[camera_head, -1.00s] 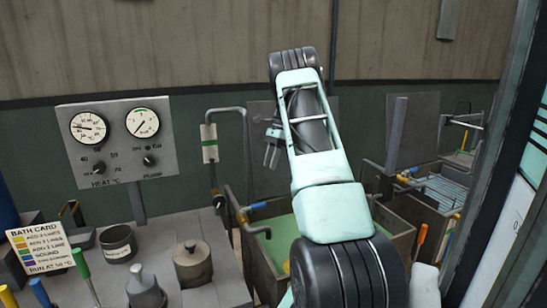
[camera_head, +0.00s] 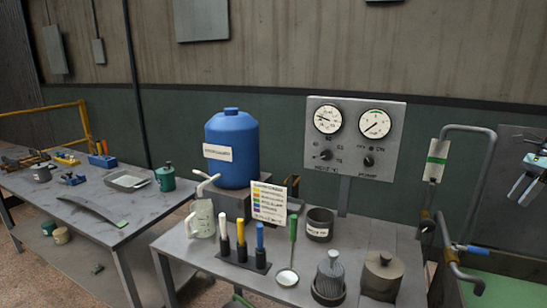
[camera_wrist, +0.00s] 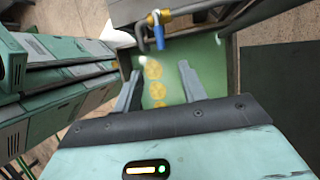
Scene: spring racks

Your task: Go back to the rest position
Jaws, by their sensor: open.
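My gripper (camera_wrist: 160,68) is open and empty in the wrist view, its two grey fingers apart above a green-lined tank (camera_wrist: 215,70). Several yellow round shapes (camera_wrist: 155,80) show between and beyond the fingers on the green surface.
A blue-handled tap (camera_wrist: 158,32) sits close beyond the fingers. In the head view, a gauge panel (camera_head: 352,150) stands behind a bench (camera_head: 205,255) with pots, tools and a blue drum (camera_head: 232,150). Another table (camera_head: 75,205) is at left.

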